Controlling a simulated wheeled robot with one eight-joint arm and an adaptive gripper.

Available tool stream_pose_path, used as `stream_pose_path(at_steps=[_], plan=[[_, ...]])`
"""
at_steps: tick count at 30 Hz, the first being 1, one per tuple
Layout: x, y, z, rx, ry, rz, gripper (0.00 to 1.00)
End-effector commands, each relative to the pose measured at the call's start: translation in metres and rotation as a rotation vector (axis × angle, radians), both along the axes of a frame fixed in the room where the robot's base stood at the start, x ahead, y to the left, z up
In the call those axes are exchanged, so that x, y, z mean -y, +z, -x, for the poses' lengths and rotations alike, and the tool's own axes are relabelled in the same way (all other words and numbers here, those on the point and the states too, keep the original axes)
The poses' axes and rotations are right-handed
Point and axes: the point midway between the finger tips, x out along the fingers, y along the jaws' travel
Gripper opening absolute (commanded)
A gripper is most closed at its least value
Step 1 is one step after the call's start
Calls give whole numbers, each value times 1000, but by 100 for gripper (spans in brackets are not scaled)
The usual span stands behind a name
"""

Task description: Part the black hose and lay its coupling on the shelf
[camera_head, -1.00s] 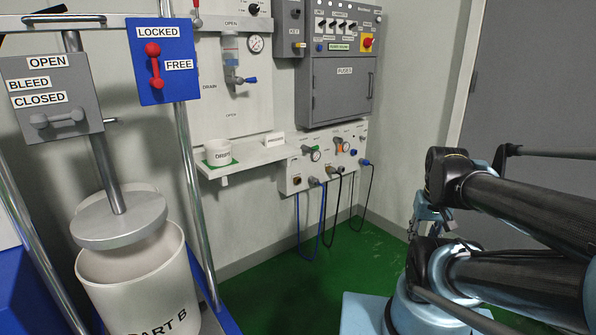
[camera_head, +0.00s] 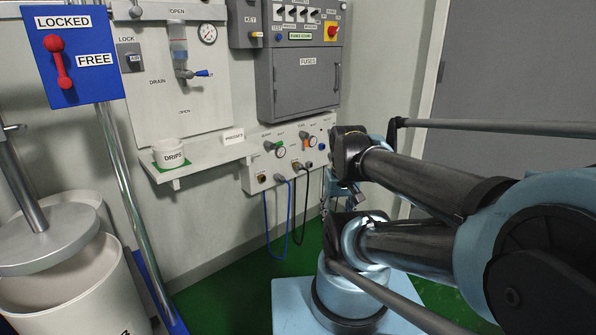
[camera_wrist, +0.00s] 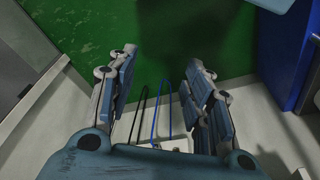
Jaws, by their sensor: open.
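The black hose (camera_head: 307,205) hangs in a loop below the white connection panel (camera_head: 252,178) in the head view. Its upper ends meet fittings on the panel, but they are too small to tell which is the coupling. In the wrist view the black hose (camera_wrist: 140,101) shows between my fingers, farther off. The white shelf (camera_head: 209,153) projects from the wall left of the panel. My gripper (camera_wrist: 161,78) is open and empty, apart from the hose. In the head view my arm partly covers the panel's right end.
A blue hose (camera_head: 265,225) hangs just left of the black one. A DRIPS cup (camera_head: 168,154) stands on the shelf's left part; the shelf's middle is clear. A grey fuse cabinet (camera_head: 305,82) is above. A white drum (camera_head: 75,285) stands at lower left.

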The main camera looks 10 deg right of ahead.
Motion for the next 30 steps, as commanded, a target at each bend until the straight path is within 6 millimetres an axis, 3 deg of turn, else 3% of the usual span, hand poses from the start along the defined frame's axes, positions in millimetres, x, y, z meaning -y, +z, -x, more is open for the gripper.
stream_pose_path(at_steps=[2, 8, 19, 30], plan=[[-2, 2, 0, 5, -3, -11, 52], [-21, 21, -35, 25, -15, -84, 52], [-52, 59, -134, 90, -65, -280, 52], [-72, 78, -245, 160, -125, -471, 52]])
